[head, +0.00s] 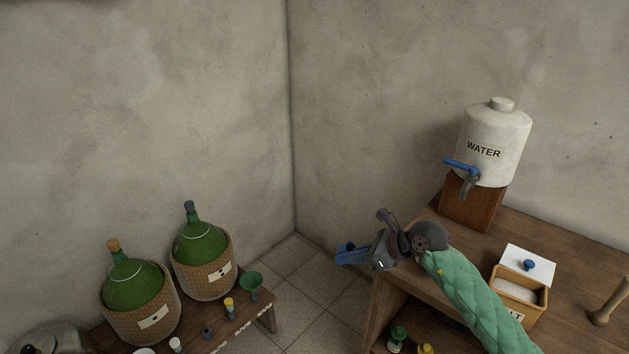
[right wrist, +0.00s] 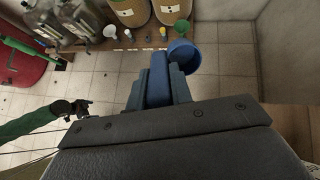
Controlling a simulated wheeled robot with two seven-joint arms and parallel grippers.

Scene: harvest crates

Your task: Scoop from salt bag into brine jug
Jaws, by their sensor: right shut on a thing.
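My right gripper (head: 372,252) is shut on a blue scoop (head: 348,254), held out past the left end of the wooden counter, above the floor. In the right wrist view the scoop's round blue cup (right wrist: 184,54) shows beyond the fingers; I cannot tell whether anything is in it. No salt bag shows; a wooden box (head: 514,307) of white stuff, its label partly hidden and ending in T, stands on the counter behind my right arm. I cannot pick out a brine jug. My left gripper (right wrist: 80,110) shows small in the right wrist view, apart from the scoop.
A white water tank (head: 496,145) with a blue tap stands on a wooden block. A white lid (head: 528,262) is at the box. Two green demijohns (head: 136,287) (head: 202,247) in wicker stand on a low bench with a green funnel (head: 250,281). Tiled floor lies between.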

